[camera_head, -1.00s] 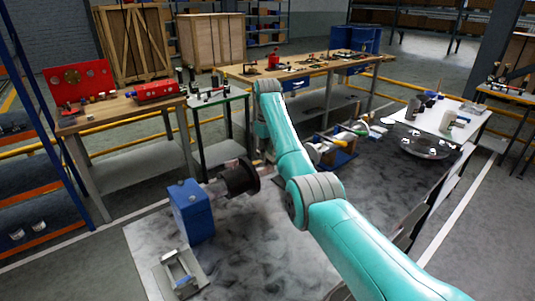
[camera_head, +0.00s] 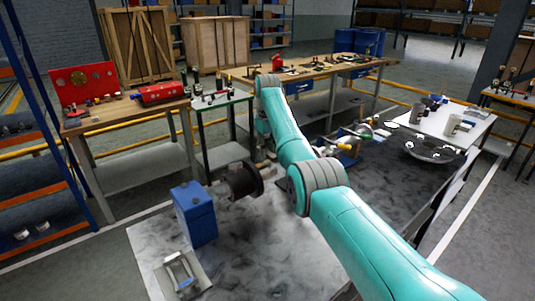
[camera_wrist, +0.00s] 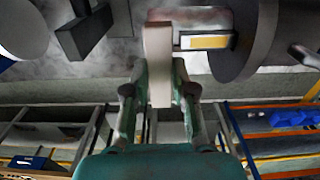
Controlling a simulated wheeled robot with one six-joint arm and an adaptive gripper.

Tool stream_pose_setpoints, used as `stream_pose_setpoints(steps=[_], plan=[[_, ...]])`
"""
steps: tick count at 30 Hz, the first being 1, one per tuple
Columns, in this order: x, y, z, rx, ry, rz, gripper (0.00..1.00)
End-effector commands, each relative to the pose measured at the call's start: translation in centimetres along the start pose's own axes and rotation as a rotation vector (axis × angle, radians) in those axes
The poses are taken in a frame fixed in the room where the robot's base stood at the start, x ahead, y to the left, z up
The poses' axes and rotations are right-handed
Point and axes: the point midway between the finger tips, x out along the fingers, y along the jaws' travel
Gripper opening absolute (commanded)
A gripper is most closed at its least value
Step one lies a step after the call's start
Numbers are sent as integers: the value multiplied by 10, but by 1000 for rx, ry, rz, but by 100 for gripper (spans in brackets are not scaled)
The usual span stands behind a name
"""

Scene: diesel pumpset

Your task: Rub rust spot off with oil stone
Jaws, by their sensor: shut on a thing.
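In the wrist view my gripper (camera_wrist: 158,92) is shut on a pale, bar-shaped oil stone (camera_wrist: 158,50). The stone's far end lies beside a short shaft with a yellow-orange patch (camera_wrist: 208,42), which may be the rust spot. I cannot tell whether stone and shaft touch. A large dark cylinder (camera_wrist: 243,40) is right of the patch. In the head view a dark cylinder (camera_head: 242,180) sits on a shaft beside a blue block (camera_head: 195,213). My arm hides most of the gripper there, and the stone cannot be made out.
A small metal tray (camera_head: 182,272) lies on the stained grey plate (camera_head: 240,265) at the front. A table with a dark disc (camera_head: 435,148) and cups stands right of my arm. Workbenches (camera_head: 125,107) with tools stand behind. Open floor shows at the left front.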

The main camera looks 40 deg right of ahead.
Motion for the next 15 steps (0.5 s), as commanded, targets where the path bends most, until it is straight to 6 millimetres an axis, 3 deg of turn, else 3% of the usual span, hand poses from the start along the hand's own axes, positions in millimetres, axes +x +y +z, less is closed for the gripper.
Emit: stream_pose_setpoints(steps=[15], plan=[[-45, 1, 0, 1, 1, 1, 0]])
